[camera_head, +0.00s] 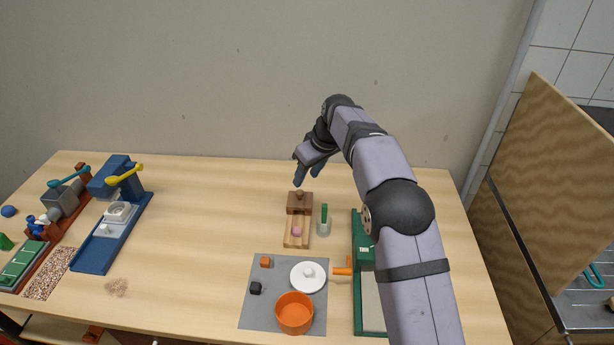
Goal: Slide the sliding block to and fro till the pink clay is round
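The sliding block (300,208) is dark brown with a small round knob on top. It sits at the far end of a light wooden rail board (289,240). The pink clay (297,231) is a small lump on the board, just in front of the block and nearer the camera. Its exact shape is too small to tell. My gripper (307,181) points down just above and behind the block's knob. Its two fingers look apart with nothing between them. Whether it touches the knob is hard to tell, but it seems clear of it.
A green machine (358,300) with an orange handle is further right, under my arm. A grey mat (262,312) in front holds an orange pot, white lid and small cubes. Blue machine (100,245) far left.

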